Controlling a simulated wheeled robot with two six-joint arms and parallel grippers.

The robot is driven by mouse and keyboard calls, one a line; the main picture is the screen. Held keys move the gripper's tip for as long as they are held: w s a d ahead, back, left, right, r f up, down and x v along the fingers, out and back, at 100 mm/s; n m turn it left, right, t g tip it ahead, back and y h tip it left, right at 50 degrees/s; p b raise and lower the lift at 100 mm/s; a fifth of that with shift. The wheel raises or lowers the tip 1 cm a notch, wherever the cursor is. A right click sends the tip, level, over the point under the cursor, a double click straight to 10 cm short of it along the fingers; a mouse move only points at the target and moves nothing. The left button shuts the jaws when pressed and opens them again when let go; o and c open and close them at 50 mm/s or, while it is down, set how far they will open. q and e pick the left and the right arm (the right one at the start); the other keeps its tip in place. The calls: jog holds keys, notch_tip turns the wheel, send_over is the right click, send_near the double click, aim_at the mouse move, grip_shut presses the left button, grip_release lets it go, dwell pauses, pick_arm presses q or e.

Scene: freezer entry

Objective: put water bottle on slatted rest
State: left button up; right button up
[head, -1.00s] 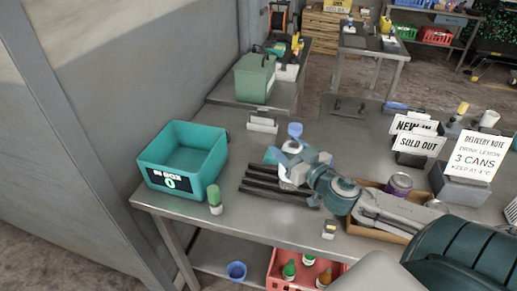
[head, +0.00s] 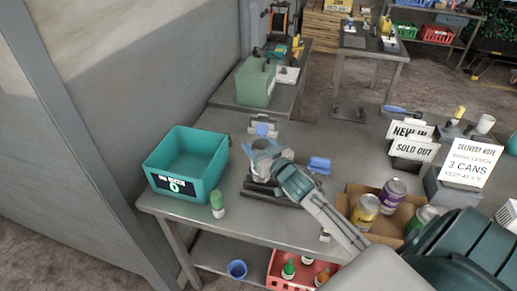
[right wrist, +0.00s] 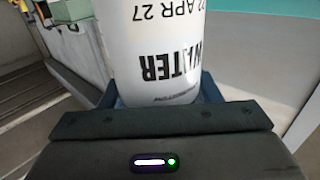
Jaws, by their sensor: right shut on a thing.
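The water bottle (right wrist: 150,55) is white with dark print, which appears upside down in the right wrist view. My right gripper (right wrist: 155,95) is shut on it. In the head view the gripper (head: 262,160) mostly covers the bottle; a blue cap (head: 262,130) shows above it. Dark slats (right wrist: 22,100) show at the left of the right wrist view, beside the bottle. I cannot tell whether the bottle touches the rest. My left gripper is out of view.
A teal box (head: 187,160) stands at the bench's left end, with a green-capped bottle (head: 217,204) in front. A cardboard box (head: 385,232) of cans is right of my forearm. Signs (head: 415,148) stand farther right. A blue object (head: 319,165) lies behind my arm.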

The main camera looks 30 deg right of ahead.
notch_tip(320, 180, down, 2)
jog(key=shift+p, duration=0.35)
jog(key=shift+f, duration=0.3)
jog(key=o, duration=1.4)
jog(key=shift+s, duration=0.1)
jog(key=shift+s+b, duration=3.4)
jog(key=shift+s, duration=2.65)
